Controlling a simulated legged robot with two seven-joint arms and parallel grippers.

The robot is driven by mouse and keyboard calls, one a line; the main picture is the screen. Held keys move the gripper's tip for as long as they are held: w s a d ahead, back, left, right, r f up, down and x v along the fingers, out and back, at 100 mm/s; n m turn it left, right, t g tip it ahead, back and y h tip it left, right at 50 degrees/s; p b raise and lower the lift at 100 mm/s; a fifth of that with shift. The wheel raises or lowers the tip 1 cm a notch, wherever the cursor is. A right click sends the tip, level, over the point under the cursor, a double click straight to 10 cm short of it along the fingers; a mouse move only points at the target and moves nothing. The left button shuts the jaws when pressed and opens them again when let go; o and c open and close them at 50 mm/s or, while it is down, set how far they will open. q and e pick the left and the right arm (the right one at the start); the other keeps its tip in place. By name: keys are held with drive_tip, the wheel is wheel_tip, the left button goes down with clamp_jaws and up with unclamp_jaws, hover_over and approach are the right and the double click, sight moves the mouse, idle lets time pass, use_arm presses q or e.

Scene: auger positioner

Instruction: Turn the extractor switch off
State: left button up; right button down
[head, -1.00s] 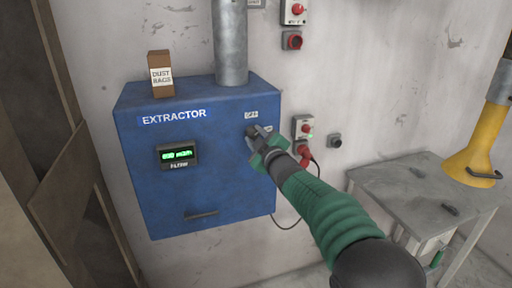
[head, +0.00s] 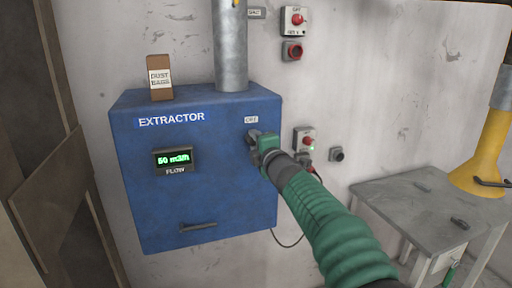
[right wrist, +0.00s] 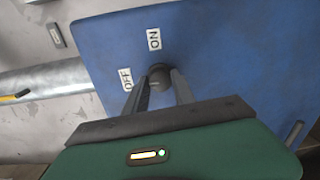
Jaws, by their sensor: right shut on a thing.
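The blue extractor box (head: 205,205) hangs on the wall, with an EXTRACTOR label and a lit flow display (head: 174,160) that reads about 50. The dark round switch knob (right wrist: 158,75) is on its front face, between the OFF label (right wrist: 126,79) and the ON label (right wrist: 154,39) in the right wrist view. My right gripper (right wrist: 158,88) is shut on the knob, one finger on each side. In the head view my right gripper (head: 258,138) covers most of the knob, just below the OFF label (head: 251,119). My left gripper is not in view.
A grey duct (head: 231,50) rises from the box, and a dust bags carton (head: 159,78) stands on top. Red-button wall boxes (head: 295,20) and a socket with a plug are to the right. A grey table (head: 425,205) and yellow hose fitting (head: 480,160) stand farther right.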

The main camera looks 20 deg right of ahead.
drive_tip(key=shift+f+n, duration=0.2)
drive_tip(key=shift+n, duration=0.3)
drive_tip(key=c, duration=1.2)
unclamp_jaws()
drive_tip(key=shift+a, duration=0.1)
drive_tip(key=shift+o, duration=0.7)
drive_tip(key=shift+w, duration=0.2)
drive_tip(key=shift+s, duration=0.1)
drive_tip(key=s+b, duration=0.5)
drive_tip(key=s, duration=1.1)
drive_tip(key=shift+s+d+r, duration=0.2)
drive_tip(key=shift+s+d, duration=0.1)
